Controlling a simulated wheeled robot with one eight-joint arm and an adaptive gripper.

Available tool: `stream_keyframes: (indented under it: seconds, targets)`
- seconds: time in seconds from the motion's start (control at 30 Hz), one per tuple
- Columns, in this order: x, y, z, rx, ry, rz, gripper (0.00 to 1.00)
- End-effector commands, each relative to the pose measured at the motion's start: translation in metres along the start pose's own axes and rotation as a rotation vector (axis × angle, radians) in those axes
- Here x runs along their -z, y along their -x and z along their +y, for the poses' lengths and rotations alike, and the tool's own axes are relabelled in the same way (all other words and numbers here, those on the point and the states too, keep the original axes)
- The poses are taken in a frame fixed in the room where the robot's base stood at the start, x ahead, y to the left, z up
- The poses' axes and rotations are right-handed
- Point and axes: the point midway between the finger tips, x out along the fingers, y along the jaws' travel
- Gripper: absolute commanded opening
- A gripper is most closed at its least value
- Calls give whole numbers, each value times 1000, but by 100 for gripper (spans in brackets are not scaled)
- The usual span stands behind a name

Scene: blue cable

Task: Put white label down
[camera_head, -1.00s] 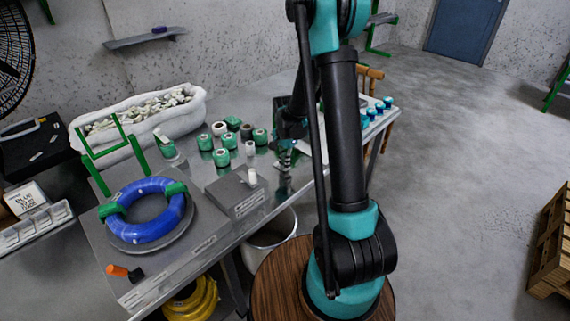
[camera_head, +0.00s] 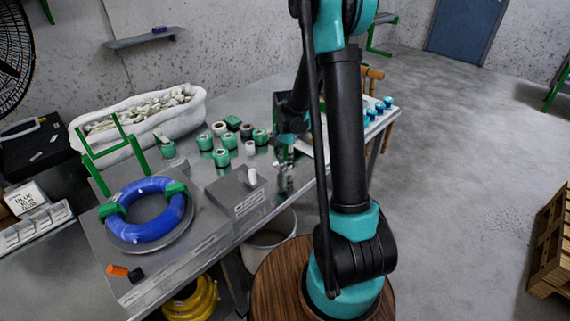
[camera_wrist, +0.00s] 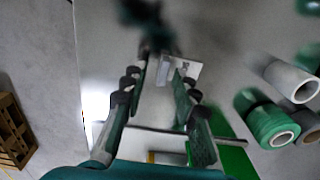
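My gripper (camera_wrist: 160,85) has its two fingers spread apart with a clear gap between them, in the wrist view. A small white label (camera_wrist: 186,68) with a grey patch shows around the fingertips, partly behind the right finger. I cannot tell whether it touches that finger or lies flat on the metal table. In the head view my gripper (camera_head: 284,155) is low over the table's right part, and its tips are hard to make out. The label is not clear there.
Green and white rolls (camera_head: 222,157) stand left of my gripper. A grey block with a white peg (camera_head: 252,176), a blue cable coil (camera_head: 146,230) and a white bin of scraps (camera_head: 140,112) are further left. Blue-topped items (camera_head: 380,106) stand at the right table end.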

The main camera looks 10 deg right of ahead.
Motion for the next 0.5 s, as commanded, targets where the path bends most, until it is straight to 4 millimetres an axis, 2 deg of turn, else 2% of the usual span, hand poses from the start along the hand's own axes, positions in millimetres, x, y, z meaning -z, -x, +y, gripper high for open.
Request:
stream_keyframes:
  seconds: [0.3, 0.5]
  targets:
    - [0, 62, 1, 0, 0, 0, 29]
    - [0, 90, 0, 0, 0, 0, 29]
